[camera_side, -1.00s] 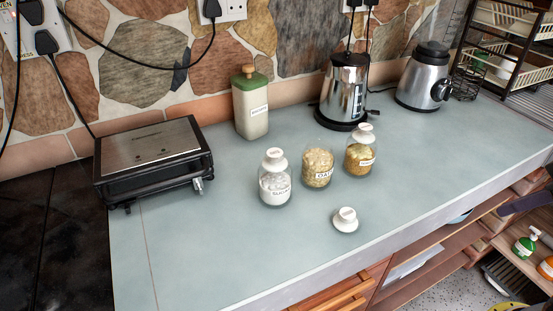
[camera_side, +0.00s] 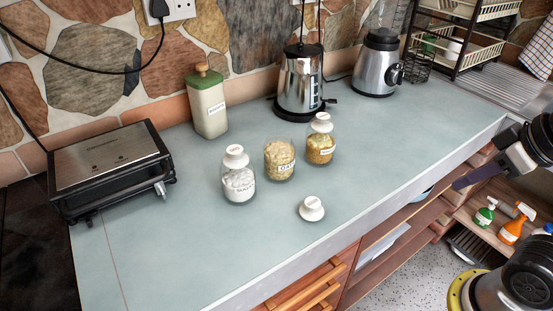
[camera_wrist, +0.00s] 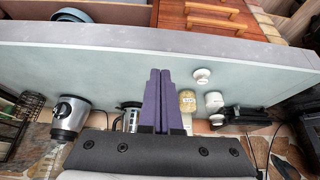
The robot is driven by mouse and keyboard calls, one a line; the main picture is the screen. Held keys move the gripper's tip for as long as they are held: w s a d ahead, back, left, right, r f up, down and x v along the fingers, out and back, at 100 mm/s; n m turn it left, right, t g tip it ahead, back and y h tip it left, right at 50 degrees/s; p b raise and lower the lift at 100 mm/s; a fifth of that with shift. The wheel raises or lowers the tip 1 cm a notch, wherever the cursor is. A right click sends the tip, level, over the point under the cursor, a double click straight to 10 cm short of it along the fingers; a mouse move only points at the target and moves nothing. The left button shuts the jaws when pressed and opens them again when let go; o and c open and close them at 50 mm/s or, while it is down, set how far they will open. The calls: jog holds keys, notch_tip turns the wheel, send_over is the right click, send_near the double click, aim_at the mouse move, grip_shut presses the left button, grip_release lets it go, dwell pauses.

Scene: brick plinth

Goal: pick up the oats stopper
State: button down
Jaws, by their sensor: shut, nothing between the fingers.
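The loose white stopper (camera_side: 311,209) lies on the counter in front of the open oats jar (camera_side: 279,162). In the wrist view, which is upside down, the stopper (camera_wrist: 202,75) is right of my fingertips, and the oats jar (camera_wrist: 187,102) shows beside the fingers. The sugar jar (camera_side: 238,184) and a jar of yellow contents (camera_side: 320,149) both wear white stoppers. My gripper (camera_wrist: 160,71) has purple fingers close together with nothing between them. In the side view my gripper (camera_side: 466,181) is at the far right, beyond the counter's front edge, apart from the stopper.
A grill (camera_side: 105,165) stands at the left of the counter (camera_side: 180,245). A green-topped canister (camera_side: 208,108), kettle (camera_side: 300,82) and blender (camera_side: 377,65) stand along the back. The counter around the stopper is clear. Spray bottles (camera_side: 512,229) stand on a lower shelf at right.

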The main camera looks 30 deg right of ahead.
dwell(0.3)
jog(key=shift+c, duration=1.1)
grip_release()
jog(key=w+a+r, duration=0.2)
jog(key=w+r, duration=0.8)
jog(key=r, duration=0.2)
jog(key=w+a+r, duration=0.4)
jog(key=w+a, duration=0.1)
jog(key=w, duration=0.5)
jog(key=n+g+y, duration=0.1)
jog(key=n, duration=0.2)
send_over(234, 149)
jog(key=s, duration=0.5)
notch_tip(234, 149, down, 9)
jog(key=x, duration=0.8)
jog(key=d+x, duration=0.1)
jog(key=x, duration=0.3)
jog(key=shift+s+d+f, duration=0.1)
jog(key=shift+f, duration=0.1)
